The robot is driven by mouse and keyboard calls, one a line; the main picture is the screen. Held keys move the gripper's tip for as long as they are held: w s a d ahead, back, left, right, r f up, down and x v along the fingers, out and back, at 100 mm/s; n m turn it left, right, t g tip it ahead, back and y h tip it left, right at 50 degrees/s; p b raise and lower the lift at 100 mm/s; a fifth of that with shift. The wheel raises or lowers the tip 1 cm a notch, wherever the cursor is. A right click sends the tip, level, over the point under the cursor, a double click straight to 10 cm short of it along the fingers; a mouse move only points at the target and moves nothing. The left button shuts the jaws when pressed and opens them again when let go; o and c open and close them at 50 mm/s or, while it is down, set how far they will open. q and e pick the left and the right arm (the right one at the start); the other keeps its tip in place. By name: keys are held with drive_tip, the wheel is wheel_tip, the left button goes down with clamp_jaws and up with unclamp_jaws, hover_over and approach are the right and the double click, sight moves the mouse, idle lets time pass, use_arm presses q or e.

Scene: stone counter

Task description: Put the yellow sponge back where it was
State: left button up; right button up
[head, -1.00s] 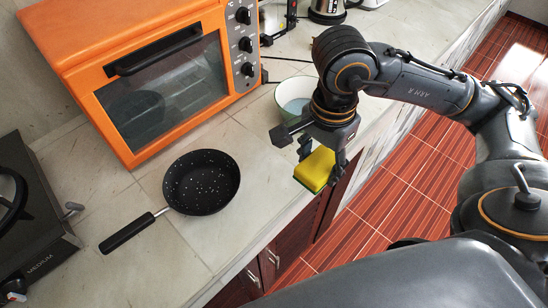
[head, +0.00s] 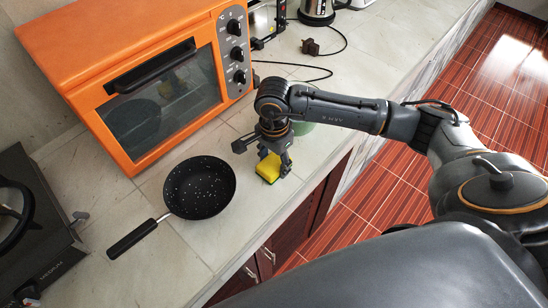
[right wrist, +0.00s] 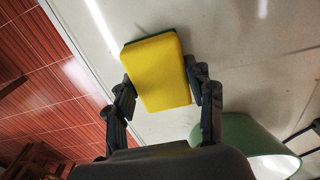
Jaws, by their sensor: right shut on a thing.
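The yellow sponge (head: 268,168), with a green scouring layer, is between the fingers of my right gripper (head: 276,163), low at the counter just right of the black pan. In the right wrist view the sponge (right wrist: 158,75) sits between both fingers of the right gripper (right wrist: 163,95), over the pale counter near its edge. Whether the sponge touches the counter I cannot tell. My left gripper does not show.
The speckled black pan (head: 200,188) lies left of the sponge. A green bowl (right wrist: 250,138) stands close beside the gripper, mostly hidden in the head view. The orange oven (head: 140,75) is behind. The counter (head: 180,250) in front of the pan is clear.

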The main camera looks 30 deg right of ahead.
sight(274, 162)
drive_tip(key=shift+f, duration=0.1)
drive_tip(key=shift+f, duration=0.15)
drive_tip(key=o, duration=0.6)
drive_tip(key=shift+b, duration=0.3)
drive_tip(key=o, duration=0.4)
drive_tip(key=shift+r, duration=0.2)
drive_tip(key=shift+w+r, duration=0.1)
drive_tip(key=shift+r, duration=0.2)
wheel_tip(274, 162, up, 11)
drive_tip(key=shift+r+b, duration=0.2)
drive_tip(key=shift+b, duration=1)
